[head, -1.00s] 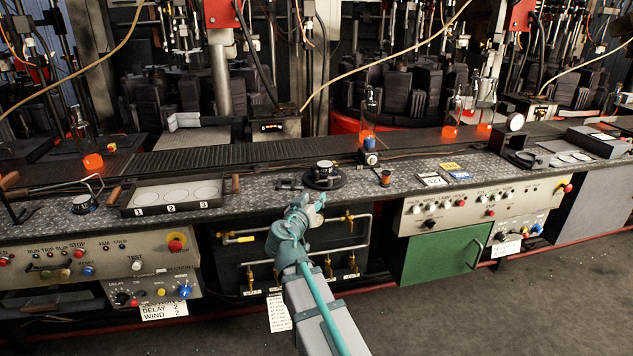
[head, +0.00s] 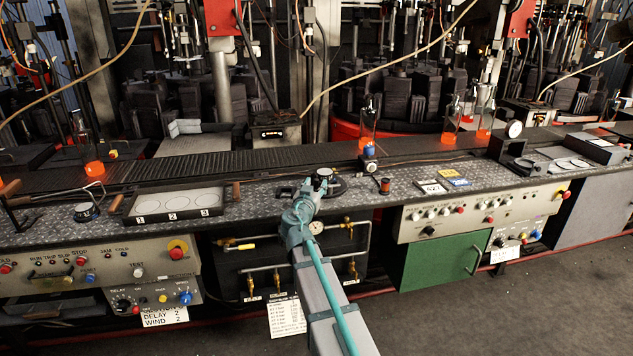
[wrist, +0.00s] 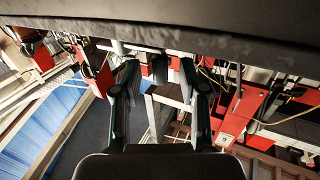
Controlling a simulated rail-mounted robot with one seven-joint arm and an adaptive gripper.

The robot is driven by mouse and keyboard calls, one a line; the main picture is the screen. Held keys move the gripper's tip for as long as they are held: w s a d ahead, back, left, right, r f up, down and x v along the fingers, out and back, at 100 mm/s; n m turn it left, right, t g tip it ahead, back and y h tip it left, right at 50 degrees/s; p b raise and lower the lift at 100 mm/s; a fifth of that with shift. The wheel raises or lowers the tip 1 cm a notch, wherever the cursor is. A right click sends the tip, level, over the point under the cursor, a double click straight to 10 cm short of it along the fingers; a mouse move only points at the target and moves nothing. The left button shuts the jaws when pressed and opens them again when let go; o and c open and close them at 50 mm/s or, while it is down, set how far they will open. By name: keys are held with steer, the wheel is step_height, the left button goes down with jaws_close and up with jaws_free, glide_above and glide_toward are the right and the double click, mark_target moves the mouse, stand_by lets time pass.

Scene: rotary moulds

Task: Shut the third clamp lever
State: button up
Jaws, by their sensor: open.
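My gripper (head: 312,190) is at the counter's front edge in the head view, beside the round black fixture (head: 325,187). Its fingers are small and hard to make out there. In the wrist view my gripper (wrist: 160,75) shows two dark fingers spread apart with nothing between them. I cannot pick out the third clamp lever for sure in either view. Brass-fitted valves (head: 346,228) sit on the dark panel below the counter, under and right of my gripper.
Bottles with glowing orange bottoms (head: 368,148) stand along the back. A green door (head: 440,258) is below right. A dark edge (wrist: 170,30) crosses the wrist view.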

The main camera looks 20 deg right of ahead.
steer(key=shift+x, duration=0.95)
jaws_close()
